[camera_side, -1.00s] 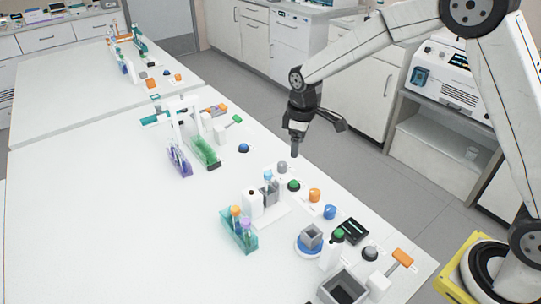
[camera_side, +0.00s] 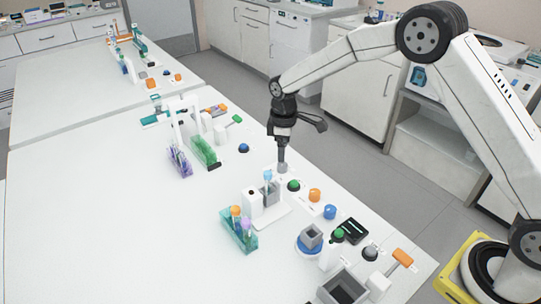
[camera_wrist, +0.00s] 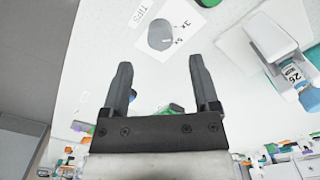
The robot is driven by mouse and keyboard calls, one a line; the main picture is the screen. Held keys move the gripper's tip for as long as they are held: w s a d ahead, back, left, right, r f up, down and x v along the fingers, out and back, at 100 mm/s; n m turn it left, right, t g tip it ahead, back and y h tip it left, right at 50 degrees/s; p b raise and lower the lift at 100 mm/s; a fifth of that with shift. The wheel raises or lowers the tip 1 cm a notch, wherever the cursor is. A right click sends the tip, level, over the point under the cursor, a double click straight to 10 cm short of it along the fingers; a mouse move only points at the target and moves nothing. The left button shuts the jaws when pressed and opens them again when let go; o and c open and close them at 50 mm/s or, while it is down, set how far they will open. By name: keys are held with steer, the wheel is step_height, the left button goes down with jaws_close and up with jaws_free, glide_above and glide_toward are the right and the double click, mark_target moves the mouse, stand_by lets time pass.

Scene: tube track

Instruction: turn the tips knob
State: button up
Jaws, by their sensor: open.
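The tips knob (camera_wrist: 160,36) is a grey round knob on a white label in the wrist view. The label carries the printed word TIPS and the marks 3x and 5x. My gripper (camera_wrist: 159,64) is open, with its two dark fingers apart and nothing between them. The knob lies beyond the fingertips, roughly in line with the gap between them. In the side view my gripper (camera_side: 282,160) points down right above the grey knob (camera_side: 283,168). Its fingertips overlap the knob's top there, so I cannot tell whether they touch.
A green knob (camera_side: 294,185), an orange knob (camera_side: 315,195) and a blue knob (camera_side: 330,211) stand in a row toward the front. A tube holder (camera_side: 270,193) and a white block (camera_side: 252,203) are close by. The left part of the white table (camera_side: 90,220) is clear.

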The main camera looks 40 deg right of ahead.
mark_target(282, 167)
steer(key=shift+f, duration=2.8)
jaws_close()
